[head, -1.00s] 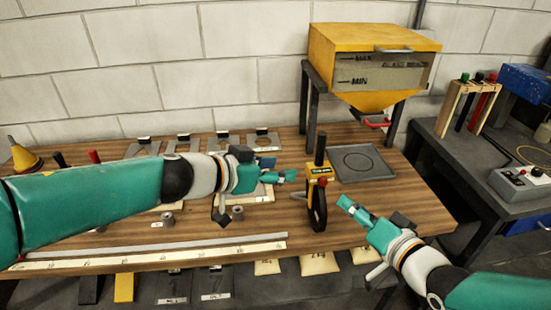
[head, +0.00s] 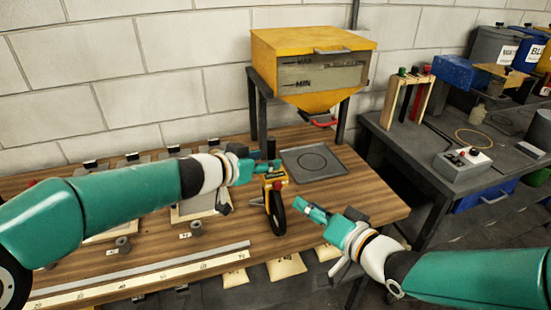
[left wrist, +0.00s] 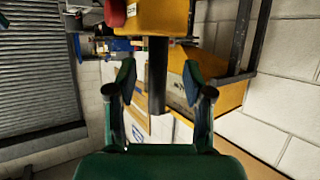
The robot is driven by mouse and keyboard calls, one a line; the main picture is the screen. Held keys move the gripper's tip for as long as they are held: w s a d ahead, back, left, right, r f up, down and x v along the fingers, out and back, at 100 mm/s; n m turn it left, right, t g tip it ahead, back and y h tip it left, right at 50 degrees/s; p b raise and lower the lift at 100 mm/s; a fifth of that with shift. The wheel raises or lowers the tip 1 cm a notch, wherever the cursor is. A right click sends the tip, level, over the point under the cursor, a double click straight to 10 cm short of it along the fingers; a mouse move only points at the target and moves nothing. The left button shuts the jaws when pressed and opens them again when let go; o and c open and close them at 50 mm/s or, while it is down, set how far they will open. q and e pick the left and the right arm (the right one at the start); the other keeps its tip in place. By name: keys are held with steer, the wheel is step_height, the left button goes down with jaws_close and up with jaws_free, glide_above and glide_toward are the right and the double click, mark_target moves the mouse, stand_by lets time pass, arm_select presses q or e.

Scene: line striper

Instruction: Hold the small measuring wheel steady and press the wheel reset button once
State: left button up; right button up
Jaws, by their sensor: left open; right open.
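The small measuring wheel stands upright on the wooden bench, with a yellow body (head: 274,181), a black wheel (head: 277,212) and a black handle rising above. A red button (left wrist: 115,12) shows beside the yellow body in the left wrist view. My left gripper (head: 259,167) is open at the handle's left side. In the left wrist view, the black handle (left wrist: 157,75) lies between its two spread fingers (left wrist: 158,85); I see no grip on it. My right gripper (head: 308,208) is open and empty, just right of the black wheel and apart from it.
A grey square tray (head: 327,171) lies behind the wheel under a yellow hopper (head: 312,65) on dark legs. A long ruler strip (head: 150,283) runs along the front edge. A side table at right holds a control box (head: 463,163).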

mark_target(268, 159)
arm_select(q)
steer(key=shift+x, duration=1.8)
jaws_close()
arm_select(e)
jaws_close()
